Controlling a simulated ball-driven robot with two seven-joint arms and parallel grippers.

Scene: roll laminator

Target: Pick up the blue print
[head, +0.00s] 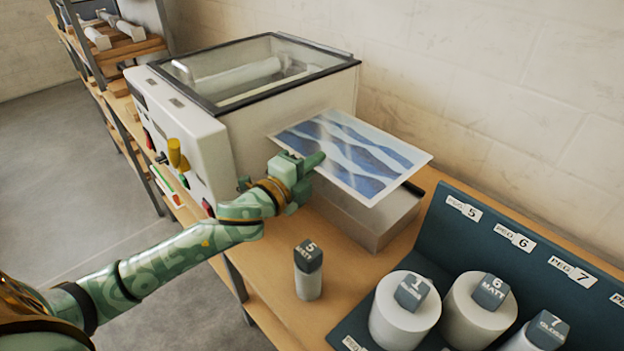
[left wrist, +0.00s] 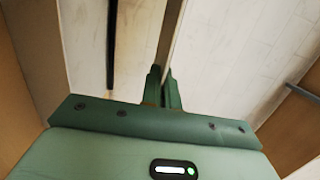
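The blue print (head: 352,150), a glossy sheet with blue and white wavy bands and a pale border, is level above a grey metal box (head: 372,217) at the laminator's side. I cannot tell whether it touches the box. My left gripper (head: 308,163) is at the print's left edge, one finger showing over its top. In the left wrist view the two fingers (left wrist: 163,88) are close together on the thin edge-on sheet (left wrist: 170,35). My right gripper is in neither view.
White rolls (head: 404,318) with dark labelled caps stand in a dark rack at right. A wall lies behind.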

